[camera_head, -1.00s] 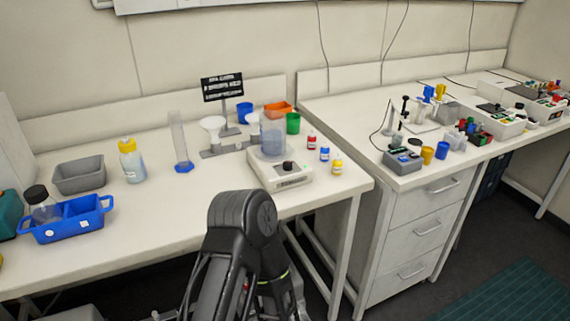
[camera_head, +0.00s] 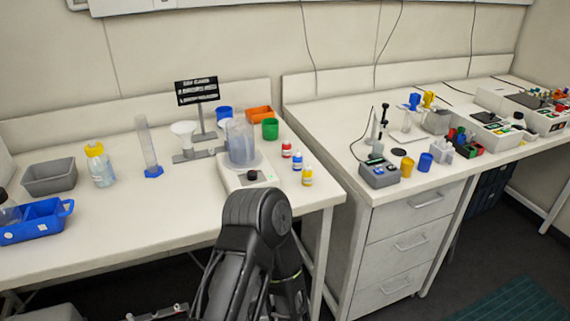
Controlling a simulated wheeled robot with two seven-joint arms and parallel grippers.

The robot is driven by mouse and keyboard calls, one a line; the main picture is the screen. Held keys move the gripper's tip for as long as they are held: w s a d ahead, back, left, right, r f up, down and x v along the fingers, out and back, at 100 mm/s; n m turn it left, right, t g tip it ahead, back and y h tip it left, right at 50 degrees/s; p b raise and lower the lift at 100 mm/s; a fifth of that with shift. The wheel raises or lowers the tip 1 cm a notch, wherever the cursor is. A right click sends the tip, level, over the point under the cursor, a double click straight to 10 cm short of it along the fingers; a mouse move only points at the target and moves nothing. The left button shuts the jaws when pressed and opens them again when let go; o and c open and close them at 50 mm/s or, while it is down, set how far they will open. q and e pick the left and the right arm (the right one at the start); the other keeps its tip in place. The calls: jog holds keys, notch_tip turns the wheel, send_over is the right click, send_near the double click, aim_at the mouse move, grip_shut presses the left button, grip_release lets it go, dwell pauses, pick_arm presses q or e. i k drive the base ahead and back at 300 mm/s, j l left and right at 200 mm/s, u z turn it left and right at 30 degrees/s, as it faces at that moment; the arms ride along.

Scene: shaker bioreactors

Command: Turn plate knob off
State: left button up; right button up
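The plate is a low white device (camera_head: 230,179) on the left bench, near its front right part. Its black knob (camera_head: 252,175) is on the front face, with a small green light beside it. A clear beaker (camera_head: 240,143) stands on the plate. My dark arm rises from the bottom middle, and its bent joint is just in front of the plate in the picture, covering part of its lower front. The knob shows just above this joint. I cannot make out either gripper's fingers.
Small red, blue and yellow bottles (camera_head: 297,165) stand right of the plate. A funnel stand (camera_head: 188,146), a tall cylinder (camera_head: 147,146) and a wash bottle (camera_head: 100,166) stand to its left. A drawer cabinet (camera_head: 405,235) adjoins on the right. The bench front is clear.

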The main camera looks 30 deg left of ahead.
aim_at(252, 175)
jog(key=i+l, duration=0.65)
jog(key=l, duration=0.15)
jog(key=u, duration=1.15)
